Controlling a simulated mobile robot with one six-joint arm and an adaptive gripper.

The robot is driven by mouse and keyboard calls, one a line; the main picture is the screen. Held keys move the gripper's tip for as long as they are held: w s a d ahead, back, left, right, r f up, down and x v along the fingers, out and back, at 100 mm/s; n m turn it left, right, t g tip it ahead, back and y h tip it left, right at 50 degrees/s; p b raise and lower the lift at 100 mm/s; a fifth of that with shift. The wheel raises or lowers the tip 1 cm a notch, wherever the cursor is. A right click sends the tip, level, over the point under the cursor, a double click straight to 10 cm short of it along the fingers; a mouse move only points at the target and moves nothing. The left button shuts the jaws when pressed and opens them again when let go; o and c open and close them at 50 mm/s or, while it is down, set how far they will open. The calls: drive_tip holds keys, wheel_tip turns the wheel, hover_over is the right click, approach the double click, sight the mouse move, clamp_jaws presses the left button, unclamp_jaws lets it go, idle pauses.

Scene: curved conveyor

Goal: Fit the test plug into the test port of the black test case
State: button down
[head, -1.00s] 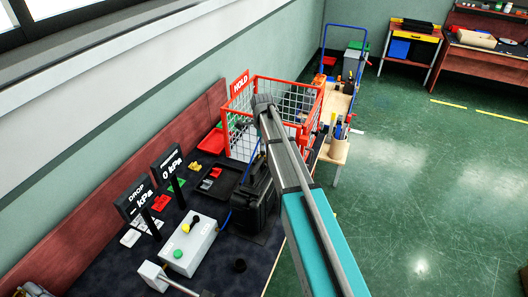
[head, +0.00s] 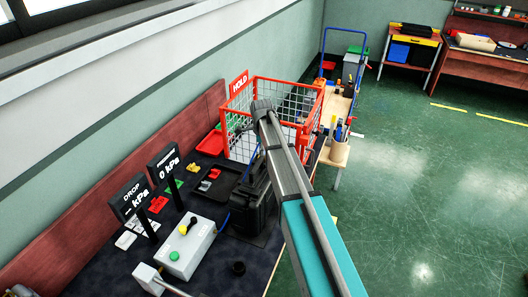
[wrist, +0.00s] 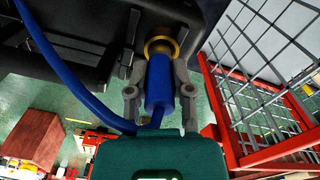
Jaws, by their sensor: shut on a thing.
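The black test case (head: 252,208) stands on the bench, partly behind my arm in the head view; its dark side also fills the upper left of the wrist view (wrist: 75,45). The test port (wrist: 161,45) is a brass ring on the case. My gripper (wrist: 160,98) is shut on the blue test plug (wrist: 159,84), one finger on each side. The plug's far end meets the brass ring, in line with it; how deep it sits I cannot tell. A blue hose (wrist: 70,90) runs from the plug's near end.
A red wire basket marked HOLD (head: 290,82) stands close behind the case; its mesh is near my gripper's right in the wrist view (wrist: 262,95). Open floor lies right.

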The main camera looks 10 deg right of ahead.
drive_tip(key=shift+f, duration=0.2)
drive_tip(key=c, duration=0.5)
unclamp_jaws()
drive_tip(key=shift+r, duration=0.25)
wheel_tip(320, 180, up, 12)
drive_tip(key=p, duration=1.2)
drive_tip(key=shift+w, duration=0.1)
idle(0.3)
